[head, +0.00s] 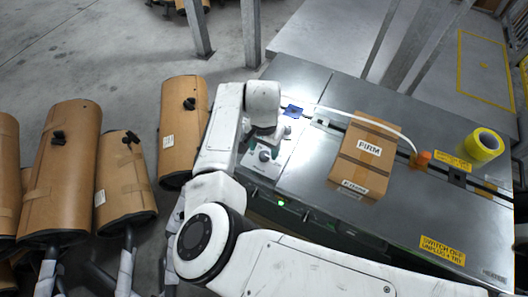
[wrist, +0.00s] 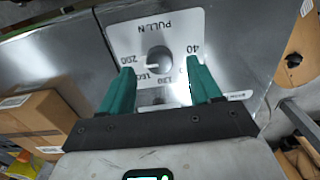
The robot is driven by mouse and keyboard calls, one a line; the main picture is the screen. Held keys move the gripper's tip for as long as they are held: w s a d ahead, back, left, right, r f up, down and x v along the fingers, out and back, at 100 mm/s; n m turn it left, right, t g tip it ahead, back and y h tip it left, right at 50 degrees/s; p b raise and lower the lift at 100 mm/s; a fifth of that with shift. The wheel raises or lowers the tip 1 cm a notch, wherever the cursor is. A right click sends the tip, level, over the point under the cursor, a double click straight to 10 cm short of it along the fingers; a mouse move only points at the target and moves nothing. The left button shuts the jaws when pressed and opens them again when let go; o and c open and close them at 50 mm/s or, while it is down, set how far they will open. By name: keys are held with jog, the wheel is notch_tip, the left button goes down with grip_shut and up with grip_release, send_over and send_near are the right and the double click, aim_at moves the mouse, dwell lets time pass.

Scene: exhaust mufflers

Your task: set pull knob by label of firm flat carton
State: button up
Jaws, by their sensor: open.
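The pull knob (wrist: 158,60) is a round grey dial on a white plate marked "PULL N", with 200, 160, 120 and 40 readable around it. A pale mark on its face points left, near 160 to 200. In the head view the knob (head: 264,155) is on the machine's left side, partly under my wrist. My gripper (wrist: 160,70) is open, its two teal fingers on either side of the knob, with gaps visible; whether they touch it I cannot tell. The flat carton (head: 345,172) lies on the metal table with a white label reading FIRM (head: 369,149).
A strap (head: 375,118) arches over the carton. A yellow tape roll (head: 486,145) stands at the right, near an orange part (head: 424,157). Brown-wrapped mufflers (head: 183,125) stand on the floor at left. A box (wrist: 40,115) shows at left in the wrist view.

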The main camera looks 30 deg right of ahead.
aim_at(265, 154)
jog(key=shift+f, duration=1.8)
jog(key=shift+c, duration=0.4)
jog(key=c, duration=1)
jog(key=shift+o, duration=0.2)
jog(key=shift+r, duration=0.1)
